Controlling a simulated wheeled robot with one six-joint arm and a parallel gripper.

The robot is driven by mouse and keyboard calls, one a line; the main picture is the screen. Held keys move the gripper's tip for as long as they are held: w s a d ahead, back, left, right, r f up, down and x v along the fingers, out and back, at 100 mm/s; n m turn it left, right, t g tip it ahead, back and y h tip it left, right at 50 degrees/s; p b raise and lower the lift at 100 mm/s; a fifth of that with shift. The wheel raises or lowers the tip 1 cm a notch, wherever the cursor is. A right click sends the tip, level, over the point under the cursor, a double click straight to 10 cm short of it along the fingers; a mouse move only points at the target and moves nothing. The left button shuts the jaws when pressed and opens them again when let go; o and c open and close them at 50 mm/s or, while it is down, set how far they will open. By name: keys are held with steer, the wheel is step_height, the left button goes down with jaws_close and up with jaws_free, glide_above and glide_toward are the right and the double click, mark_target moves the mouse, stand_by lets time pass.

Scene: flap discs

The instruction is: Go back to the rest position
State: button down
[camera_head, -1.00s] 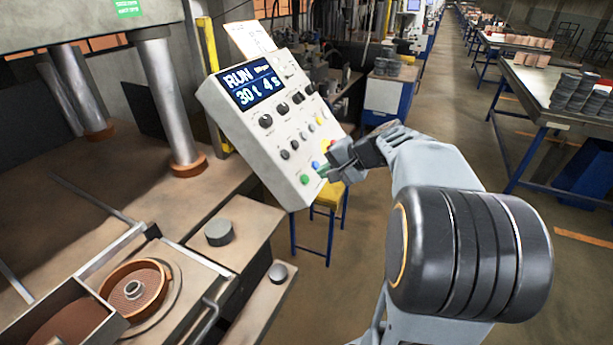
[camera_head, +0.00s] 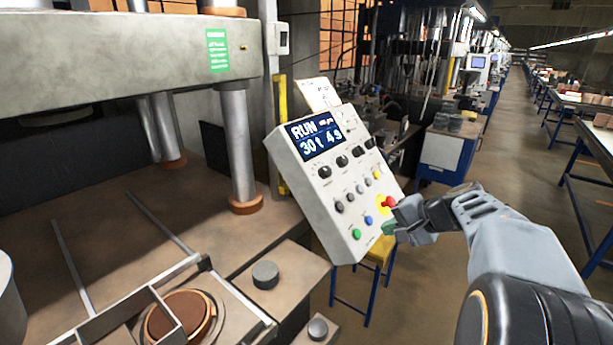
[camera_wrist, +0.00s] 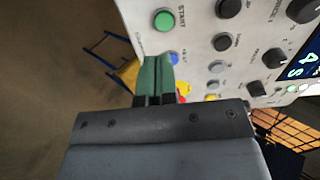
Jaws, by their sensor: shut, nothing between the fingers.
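My gripper (camera_head: 390,229) is shut and empty. It is at the lower right of the control panel (camera_head: 308,190), close to the panel's buttons. In the wrist view the green fingertips (camera_wrist: 155,75) are together, near the blue button (camera_wrist: 173,58) and below the green button (camera_wrist: 164,21). I cannot tell whether they touch the panel. The panel's display (camera_head: 317,137) reads RUN, 30 t, 4 s. A red button on a yellow base (camera_head: 389,202) is beside the fingers in the head view.
A press with steel columns (camera_head: 240,150) stands at the left. A round brown mould (camera_head: 180,318) sits on its table. A yellow stool with blue legs (camera_head: 368,275) stands behind the panel. Work tables (camera_head: 600,140) stand at the right, with open floor between.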

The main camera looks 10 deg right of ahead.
steer(key=s+f+g+h, duration=0.2)
steer(key=s+f, duration=0.2)
steer(key=f, duration=0.1)
steer(key=s+a+f+n+h, duration=0.1)
steer(key=s+a+n+h, duration=0.3)
steer(key=s+a+n, duration=0.5)
steer(key=shift+s+a+f+n+g+h, duration=0.3)
steer(key=shift+s+a+f+g, duration=0.1)
steer(key=shift+s+a, duration=0.55)
steer(key=shift+w, duration=0.1)
stand_by(5.5)
